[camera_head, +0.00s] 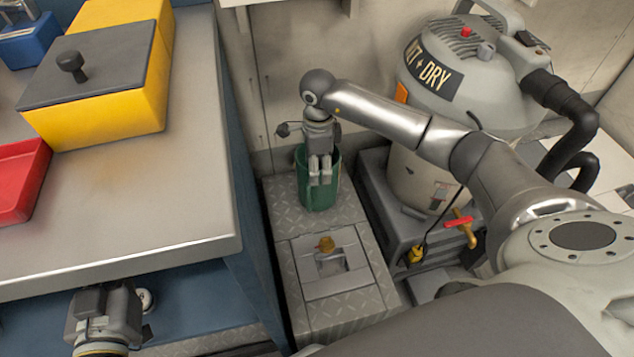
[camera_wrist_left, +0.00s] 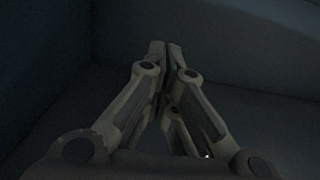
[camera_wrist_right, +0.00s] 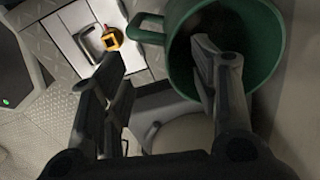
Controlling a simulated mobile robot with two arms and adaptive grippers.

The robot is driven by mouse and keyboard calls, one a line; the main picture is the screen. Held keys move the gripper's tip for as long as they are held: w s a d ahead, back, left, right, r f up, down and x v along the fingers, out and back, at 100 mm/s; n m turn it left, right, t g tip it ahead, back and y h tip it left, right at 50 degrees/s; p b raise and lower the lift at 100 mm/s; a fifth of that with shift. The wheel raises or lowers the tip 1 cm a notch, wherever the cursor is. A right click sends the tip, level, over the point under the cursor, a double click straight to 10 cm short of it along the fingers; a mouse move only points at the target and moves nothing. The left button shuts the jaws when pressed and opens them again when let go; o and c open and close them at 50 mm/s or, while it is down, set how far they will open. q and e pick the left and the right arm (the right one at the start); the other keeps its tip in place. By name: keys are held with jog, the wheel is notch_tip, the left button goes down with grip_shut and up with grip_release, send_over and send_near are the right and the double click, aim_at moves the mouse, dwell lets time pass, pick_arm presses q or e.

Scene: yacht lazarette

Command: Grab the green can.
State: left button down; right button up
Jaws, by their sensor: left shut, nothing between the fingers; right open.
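The green can (camera_head: 318,197) stands upright on a raised metal tread-plate ledge, against the back wall. In the right wrist view the can (camera_wrist_right: 262,45) is open-topped, with a green loop or handle on its left side. My right gripper (camera_head: 320,176) is open at the can's mouth. In the right wrist view its fingers (camera_wrist_right: 155,75) straddle the near left part of the rim: one overlaps the opening, the other is outside. I cannot tell whether either touches. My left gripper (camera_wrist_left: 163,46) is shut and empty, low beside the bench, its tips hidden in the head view.
A wet/dry vacuum (camera_head: 455,80) stands close right of the can. The workbench (camera_head: 150,215) is left, carrying a yellow box (camera_head: 110,110) and red tray (camera_head: 20,180). A red-handled valve (camera_head: 460,224) is nearby.

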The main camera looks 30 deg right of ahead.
pick_arm(q)
notch_tip(320, 180, up, 6)
jog(key=t+h+b, duration=0.1)
jog(key=t, duration=0.2)
jog(key=shift+d+r+t, duration=0.25)
jog(key=shift+d+t, duration=0.15)
jog(key=shift+d, duration=0.05)
pick_arm(e)
jog(key=f, duration=0.4)
jog(key=shift+d+f, duration=0.15)
jog(key=shift+d, duration=0.1)
jog(key=shift+c, duration=0.2)
grip_shut()
